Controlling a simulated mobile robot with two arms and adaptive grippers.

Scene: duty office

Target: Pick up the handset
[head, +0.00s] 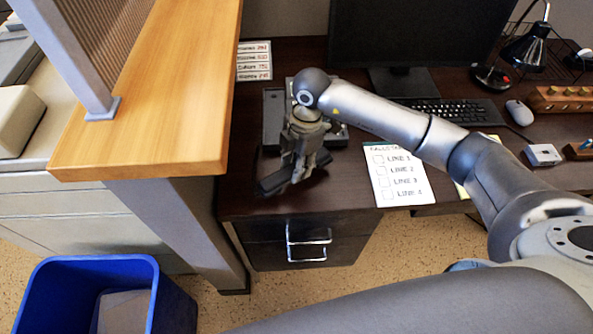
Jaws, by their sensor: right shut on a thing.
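The handset (273,183) is dark and lies slanted under my right gripper near the left front part of the dark desk. My right gripper (295,178) points down and is shut on the handset; the fingers hide its middle. I cannot tell whether the handset touches the desk top. The telephone base (273,112) stands just behind, partly covered by my right wrist. My left gripper is not in view.
A call sheet (398,176) lies right of the gripper. Monitor (415,35), keyboard (448,112), mouse (519,112) and desk lamp (527,47) stand behind. A wooden counter (165,95) rises at left. A blue bin (175,300) is on the floor.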

